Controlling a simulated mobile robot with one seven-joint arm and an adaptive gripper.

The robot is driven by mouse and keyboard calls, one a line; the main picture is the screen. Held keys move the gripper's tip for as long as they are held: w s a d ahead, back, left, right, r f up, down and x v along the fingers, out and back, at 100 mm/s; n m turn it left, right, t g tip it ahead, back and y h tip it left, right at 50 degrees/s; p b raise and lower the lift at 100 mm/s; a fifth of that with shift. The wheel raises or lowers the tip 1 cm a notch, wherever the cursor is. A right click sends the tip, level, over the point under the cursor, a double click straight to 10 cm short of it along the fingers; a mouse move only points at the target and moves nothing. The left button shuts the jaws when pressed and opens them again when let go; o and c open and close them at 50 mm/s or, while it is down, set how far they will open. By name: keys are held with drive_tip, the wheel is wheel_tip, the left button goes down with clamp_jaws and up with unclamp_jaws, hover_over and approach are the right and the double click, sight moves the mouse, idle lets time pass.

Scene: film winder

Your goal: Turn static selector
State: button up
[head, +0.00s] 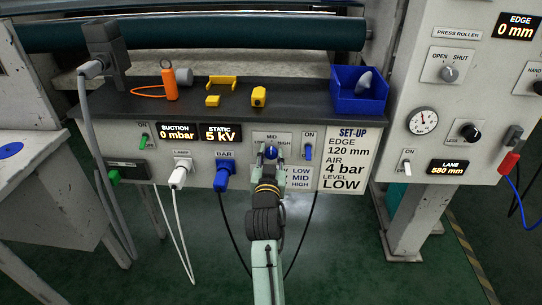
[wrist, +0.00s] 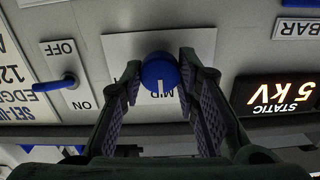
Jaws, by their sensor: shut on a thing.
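The static selector is a round blue knob (head: 270,152) on a light plate in the front panel, with MID and HIGH lettering around it. In the wrist view the knob (wrist: 159,72) shows a white pointer line directed at the MID lettering. My gripper (head: 269,155) reaches the panel from the front, and its fingers are closed on the knob from both sides. The wrist view shows the gripper (wrist: 161,75) with one finger on each side of the knob. The STATIC display (head: 221,132) reads 5 kV.
A blue ON/OFF switch (head: 308,152) sits just right of the selector. The blue BAR plug (head: 224,175) and white plug (head: 181,172) stick out to the left, with cables hanging. The SET-UP card (head: 344,158) reads LEVEL LOW. A blue bin (head: 345,103) stands on the shelf.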

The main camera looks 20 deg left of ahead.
drive_tip(key=shift+n, duration=0.3)
drive_tip(key=n+p, duration=0.3)
drive_tip(key=n, duration=0.2)
drive_tip(key=shift+r, duration=0.1)
drive_tip(key=n+p, duration=0.1)
drive_tip(key=n, duration=0.2)
drive_tip(key=shift+a+n+p, duration=0.1)
drive_tip(key=shift+n+p, duration=0.2)
drive_tip(key=shift+p, duration=0.05)
drive_tip(key=shift+n+p, duration=0.6)
drive_tip(key=shift+n, duration=0.7)
drive_tip(key=o, duration=1.1)
drive_tip(key=shift+o, duration=0.2)
drive_tip(key=shift+s, duration=0.1)
drive_tip(key=v, duration=0.7)
drive_tip(key=shift+s, duration=0.2)
